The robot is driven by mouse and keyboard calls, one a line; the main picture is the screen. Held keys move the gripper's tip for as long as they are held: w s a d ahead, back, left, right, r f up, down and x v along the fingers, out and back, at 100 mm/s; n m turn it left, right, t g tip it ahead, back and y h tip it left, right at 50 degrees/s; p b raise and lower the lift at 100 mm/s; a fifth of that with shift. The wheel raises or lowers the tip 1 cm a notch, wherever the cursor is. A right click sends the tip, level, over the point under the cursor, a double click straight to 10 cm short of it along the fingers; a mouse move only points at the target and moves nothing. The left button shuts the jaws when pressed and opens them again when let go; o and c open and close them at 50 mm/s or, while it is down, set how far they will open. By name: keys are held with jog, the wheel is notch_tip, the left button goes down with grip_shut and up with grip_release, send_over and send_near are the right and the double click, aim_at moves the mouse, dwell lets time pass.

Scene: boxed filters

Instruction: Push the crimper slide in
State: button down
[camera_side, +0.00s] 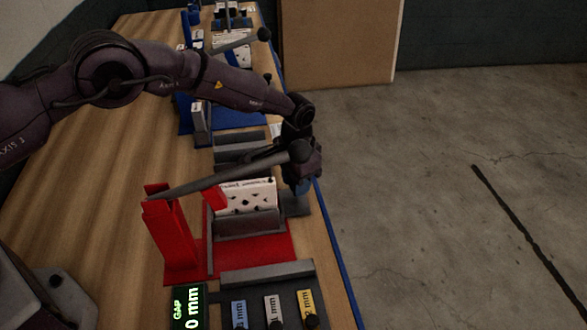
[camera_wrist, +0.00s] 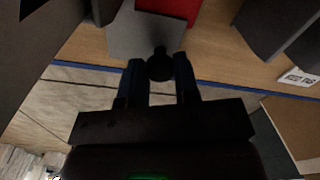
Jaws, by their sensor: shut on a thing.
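The red crimper (camera_side: 172,235) stands on its red base near the table's front edge, its long grey lever reaching right to a black ball. A white speckled box (camera_side: 247,196) stands upright in the crimper's grey holder. The grey slide plate (camera_side: 297,204) shows at the right of the holder, and also in the wrist view (camera_wrist: 148,35). My gripper (camera_side: 298,188) is at the plate's outer side, partly behind the lever ball. In the wrist view my gripper (camera_wrist: 158,80) is shut on the slide's black knob (camera_wrist: 160,65). The contact is dark.
A display (camera_side: 188,308) reads "GAP 0 mm". Blue, grey and yellow labelled pieces (camera_side: 306,303) sit in a dark rack at the front. Blue stations (camera_side: 188,110) with another lever stand further back. The blue table edge (camera_side: 335,255) runs close by; open floor lies beyond.

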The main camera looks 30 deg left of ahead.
jog(key=s+d, duration=0.4)
jog(key=shift+s+d, duration=0.35)
jog(key=shift+d, duration=0.05)
jog(key=c, duration=0.9)
grip_release()
jog(key=shift+o, duration=0.2)
jog(key=shift+a, duration=0.1)
jog(key=shift+r, duration=0.3)
notch_tip(320, 180, up, 7)
